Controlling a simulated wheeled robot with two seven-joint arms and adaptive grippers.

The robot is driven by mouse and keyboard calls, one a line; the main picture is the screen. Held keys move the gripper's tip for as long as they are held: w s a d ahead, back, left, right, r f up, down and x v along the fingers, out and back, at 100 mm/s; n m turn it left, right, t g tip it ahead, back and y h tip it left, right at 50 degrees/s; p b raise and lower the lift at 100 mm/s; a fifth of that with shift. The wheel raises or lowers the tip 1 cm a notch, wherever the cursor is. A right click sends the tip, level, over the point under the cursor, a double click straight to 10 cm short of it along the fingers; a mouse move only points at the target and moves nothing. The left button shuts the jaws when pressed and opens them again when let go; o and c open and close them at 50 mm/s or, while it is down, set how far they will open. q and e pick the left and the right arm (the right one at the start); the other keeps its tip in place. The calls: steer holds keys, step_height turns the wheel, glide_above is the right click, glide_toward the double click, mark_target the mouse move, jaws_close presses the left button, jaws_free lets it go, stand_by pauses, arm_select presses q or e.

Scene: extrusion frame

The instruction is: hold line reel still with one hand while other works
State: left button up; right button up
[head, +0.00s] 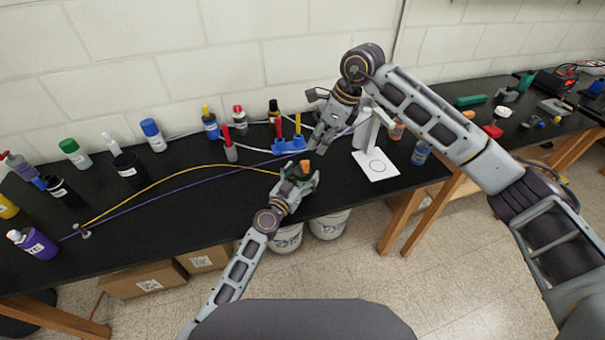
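The line reel (305,165), dark green with an orange top, stands near the front edge of the black bench. My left gripper (300,179) has its fingers on both sides of the reel and appears closed around it; the fingers hide much of its body. A yellow line (190,169) runs from the reel to a small metal fitting (85,230) at the left. My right gripper (319,147) is just above and right of the reel, beside a purple line (200,182). Its fingertips look close together, but I cannot tell whether they grip the line.
A blue rack (289,145) with red and yellow tools stands behind the reel. A white stand (368,135) with a white plate (376,165) is to the right. Several bottles line the back and left.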

arm_select(q)
steer(key=shift+w+d, duration=0.15)
steer(key=shift+w, duration=0.1)
steer(key=c, duration=1.2)
